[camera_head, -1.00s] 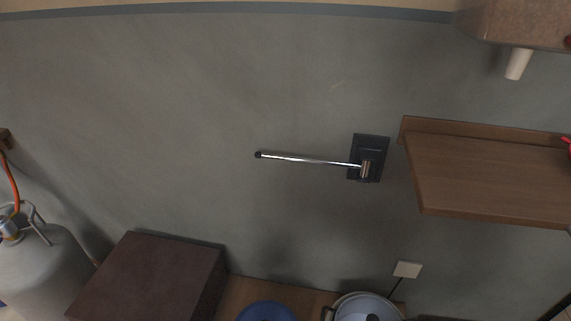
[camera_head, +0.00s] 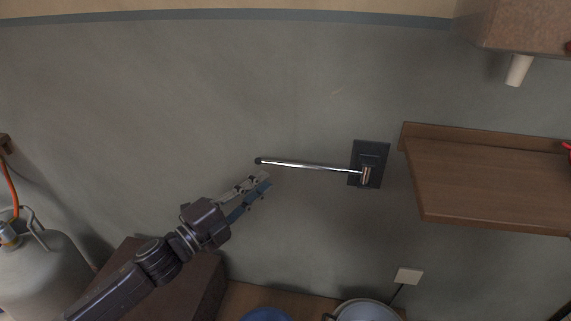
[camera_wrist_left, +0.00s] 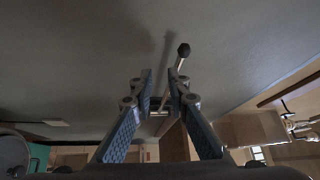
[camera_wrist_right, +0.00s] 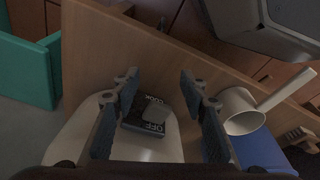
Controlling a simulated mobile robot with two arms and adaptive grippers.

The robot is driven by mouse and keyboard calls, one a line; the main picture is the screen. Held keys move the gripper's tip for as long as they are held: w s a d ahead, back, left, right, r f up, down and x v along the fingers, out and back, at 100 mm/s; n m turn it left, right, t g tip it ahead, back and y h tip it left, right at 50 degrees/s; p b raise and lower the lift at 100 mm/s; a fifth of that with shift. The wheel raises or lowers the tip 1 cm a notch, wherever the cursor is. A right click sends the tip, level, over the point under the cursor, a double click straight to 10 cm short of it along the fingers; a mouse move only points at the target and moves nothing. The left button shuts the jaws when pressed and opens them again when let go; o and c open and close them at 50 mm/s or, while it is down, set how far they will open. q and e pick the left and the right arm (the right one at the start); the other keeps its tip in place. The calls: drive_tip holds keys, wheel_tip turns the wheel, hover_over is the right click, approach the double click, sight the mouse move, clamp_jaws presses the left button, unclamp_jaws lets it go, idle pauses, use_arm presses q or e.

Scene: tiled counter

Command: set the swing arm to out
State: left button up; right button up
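The swing arm (camera_head: 305,165) is a thin chrome rod with a dark knob at its free end. It is joined to a dark wall plate (camera_head: 369,153) and points left from it, roughly along the wall in the head view. My left gripper (camera_head: 267,181) is open and empty, just below the knob end of the rod. In the left wrist view the rod (camera_wrist_left: 176,72) and its knob show beyond and between the parted fingertips (camera_wrist_left: 160,73), with no clear contact. My right gripper (camera_wrist_right: 159,75) is open and empty, seen only in the right wrist view.
A wooden shelf (camera_head: 490,178) sticks out right of the wall plate. A dark brown box (camera_head: 205,285) and a grey gas cylinder (camera_head: 45,265) stand at lower left. Below my right gripper are a black labelled panel (camera_wrist_right: 145,121) and a white handled pan (camera_wrist_right: 240,112).

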sight(285, 165)
use_arm(q)
drive_tip(key=w+d+r+m+g+h, duration=0.1)
drive_tip(key=d+m, duration=0.1)
drive_tip(key=w+d+r+m+g+h, duration=0.1)
drive_tip(key=d+m, duration=0.1)
drive_tip(key=w+d+r+m+g, duration=0.1)
drive_tip(key=d, duration=0.1)
drive_tip(key=shift+w+r+m+h, duration=0.15)
drive_tip(key=shift+w+m+h, duration=0.15)
drive_tip(key=shift+m+h, duration=0.1)
clamp_jaws()
idle(0.4)
